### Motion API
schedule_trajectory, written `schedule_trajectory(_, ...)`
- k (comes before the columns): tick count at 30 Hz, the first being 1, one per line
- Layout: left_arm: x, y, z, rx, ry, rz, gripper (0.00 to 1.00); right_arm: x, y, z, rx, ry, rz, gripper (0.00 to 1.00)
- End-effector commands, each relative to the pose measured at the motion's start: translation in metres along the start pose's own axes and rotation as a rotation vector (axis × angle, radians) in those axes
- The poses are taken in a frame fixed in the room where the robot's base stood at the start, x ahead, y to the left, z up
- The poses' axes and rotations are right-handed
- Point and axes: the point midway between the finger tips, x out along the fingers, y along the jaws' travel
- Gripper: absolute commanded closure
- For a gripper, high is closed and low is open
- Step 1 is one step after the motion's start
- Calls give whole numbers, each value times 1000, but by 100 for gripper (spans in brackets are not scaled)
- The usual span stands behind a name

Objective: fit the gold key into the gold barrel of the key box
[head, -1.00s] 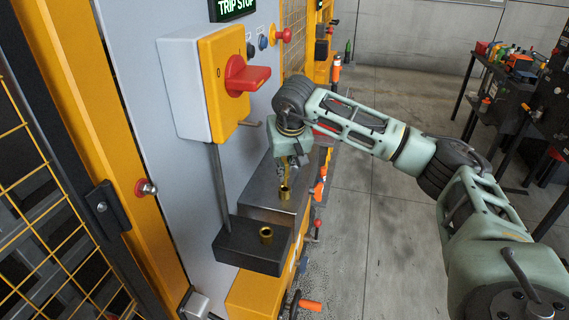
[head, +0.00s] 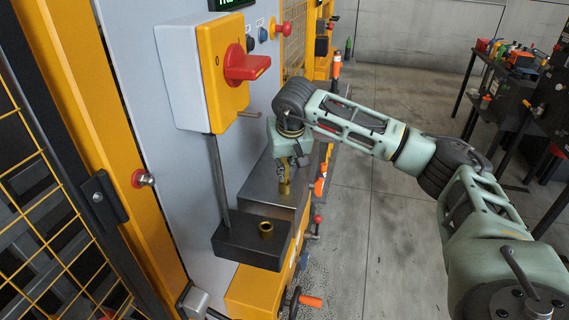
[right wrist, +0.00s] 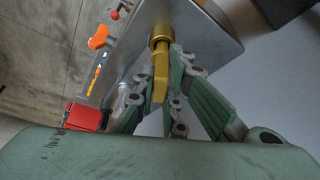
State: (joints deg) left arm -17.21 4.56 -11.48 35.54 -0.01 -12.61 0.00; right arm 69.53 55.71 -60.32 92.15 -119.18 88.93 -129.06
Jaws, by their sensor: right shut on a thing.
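My right gripper (head: 288,162) is shut on the gold key (right wrist: 161,75), which hangs down from the fingers above the grey metal box (head: 258,195). A gold barrel (head: 284,188) stands up from that box, directly below the key. In the right wrist view the key's far end meets the gold barrel (right wrist: 161,37), in line with it; I cannot tell how far it is inside. My left gripper is not in view.
A yellow and grey switch box (head: 205,75) with a red handle (head: 245,65) is on the panel just left of my right gripper. A thin rod runs down to the dark block. Orange handles (head: 310,301) line the right side. Open floor lies to the right.

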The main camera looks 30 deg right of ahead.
Motion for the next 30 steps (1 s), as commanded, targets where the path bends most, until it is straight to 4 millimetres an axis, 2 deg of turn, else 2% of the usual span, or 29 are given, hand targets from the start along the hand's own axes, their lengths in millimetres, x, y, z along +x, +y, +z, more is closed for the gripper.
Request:
schedule_trajectory(23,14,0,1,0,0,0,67,19,0,8,0,1,-1,100)
schedule_trajectory(24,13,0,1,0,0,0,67,18,0,7,0,2,-1,87)
schedule_trajectory(30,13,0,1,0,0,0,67,18,0,7,0,1,-1,70)
